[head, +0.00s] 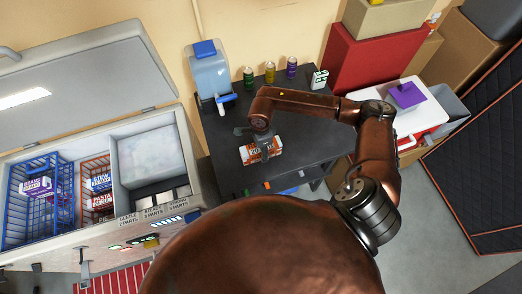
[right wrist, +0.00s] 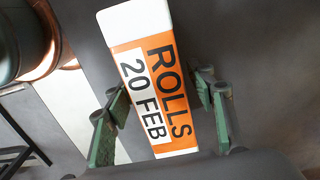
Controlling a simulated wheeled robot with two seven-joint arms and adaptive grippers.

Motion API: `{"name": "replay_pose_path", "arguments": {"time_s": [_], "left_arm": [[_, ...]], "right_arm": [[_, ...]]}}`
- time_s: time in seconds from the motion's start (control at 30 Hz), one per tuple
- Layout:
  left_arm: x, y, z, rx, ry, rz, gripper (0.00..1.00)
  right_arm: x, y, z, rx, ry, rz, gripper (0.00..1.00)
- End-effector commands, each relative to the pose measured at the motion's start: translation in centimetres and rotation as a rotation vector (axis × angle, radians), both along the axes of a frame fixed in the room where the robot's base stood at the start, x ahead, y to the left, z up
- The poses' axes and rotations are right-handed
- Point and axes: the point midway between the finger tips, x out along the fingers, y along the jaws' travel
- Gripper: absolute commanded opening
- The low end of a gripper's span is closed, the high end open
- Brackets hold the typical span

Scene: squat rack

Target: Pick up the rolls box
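The rolls box (head: 247,154) is a white and orange carton marked "ROLLS 20 FEB". It lies on the dark table in the head view. My right gripper (head: 266,148) is over it and hides its middle. In the right wrist view the rolls box (right wrist: 155,85) sits between the two green fingers of the right gripper (right wrist: 163,105). The fingers are apart, one on each side of the box. A gap shows on the right side; the left finger is very close to the box, and I cannot tell if it touches. My left gripper is not in view.
An open chest freezer (head: 150,118) with baskets stands left. A red box (head: 375,60) stands right.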

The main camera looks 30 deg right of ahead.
Motion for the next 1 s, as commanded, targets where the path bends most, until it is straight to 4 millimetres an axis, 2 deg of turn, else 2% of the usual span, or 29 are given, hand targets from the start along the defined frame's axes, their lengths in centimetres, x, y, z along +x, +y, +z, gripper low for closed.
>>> {"name": "replay_pose_path", "arguments": {"time_s": [0.07, 0.67, 1.0], "left_arm": [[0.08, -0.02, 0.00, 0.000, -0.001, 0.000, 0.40], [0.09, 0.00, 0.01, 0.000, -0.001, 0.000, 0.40], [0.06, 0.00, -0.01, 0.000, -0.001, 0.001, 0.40]], "right_arm": [[0.01, 0.00, 0.02, 0.000, 0.000, 0.000, 0.43], [0.01, 0.01, 0.04, 0.000, 0.000, 0.000, 0.02], [0.07, 0.01, 0.45, 0.001, -0.002, 0.001, 0.02]]}}
